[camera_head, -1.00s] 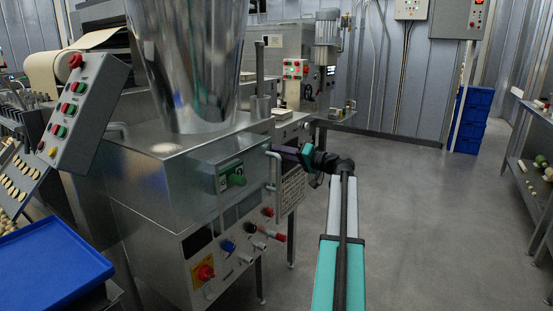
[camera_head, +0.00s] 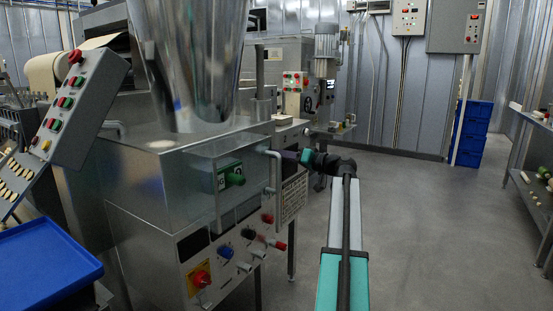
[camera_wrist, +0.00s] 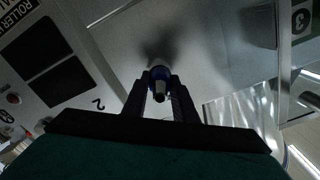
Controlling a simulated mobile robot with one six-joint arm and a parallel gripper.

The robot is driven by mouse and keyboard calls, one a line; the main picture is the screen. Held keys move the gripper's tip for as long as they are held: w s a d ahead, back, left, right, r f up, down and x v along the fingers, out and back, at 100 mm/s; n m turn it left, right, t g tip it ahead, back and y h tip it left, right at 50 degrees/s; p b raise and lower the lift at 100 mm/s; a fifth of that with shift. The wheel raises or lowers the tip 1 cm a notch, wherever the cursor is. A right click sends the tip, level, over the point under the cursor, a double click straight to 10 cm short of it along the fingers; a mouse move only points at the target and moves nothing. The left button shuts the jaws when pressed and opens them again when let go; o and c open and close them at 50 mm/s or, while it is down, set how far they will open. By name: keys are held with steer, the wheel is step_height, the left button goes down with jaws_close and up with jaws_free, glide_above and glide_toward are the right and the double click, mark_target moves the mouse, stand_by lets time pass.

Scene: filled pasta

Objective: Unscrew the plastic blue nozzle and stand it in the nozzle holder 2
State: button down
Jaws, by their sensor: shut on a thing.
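The blue nozzle (camera_wrist: 159,74) shows in the wrist view, a blue collar with a pale metal tip, between the fingers of my gripper (camera_wrist: 159,92). The fingers are shut on it. A metal plate with a dark shadow is behind it; I cannot tell whether the nozzle is still attached there. In the head view my gripper (camera_head: 290,155) is at the right side of the steel machine (camera_head: 160,165), by a vertical handle; the nozzle is hidden there. I cannot make out nozzle holder 2 itself.
A blue tray (camera_head: 45,265) is at lower left. Blue crates (camera_head: 471,133) stand at the back. The floor (camera_head: 420,220) at right is clear.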

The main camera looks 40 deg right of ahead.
steer(key=shift+f+n+b, duration=0.1)
steer(key=shift+n+b, duration=0.2)
steer(key=shift+b, duration=0.4)
steer(key=n+b, duration=0.4)
steer(key=b, duration=0.3)
steer(key=n+b, duration=0.5)
steer(key=b, duration=0.3)
steer(key=shift+n, duration=0.4)
steer(key=shift+n+b, duration=0.5)
steer(key=shift+b, duration=0.3)
steer(key=shift+r, duration=0.2)
steer(key=shift+f, duration=0.1)
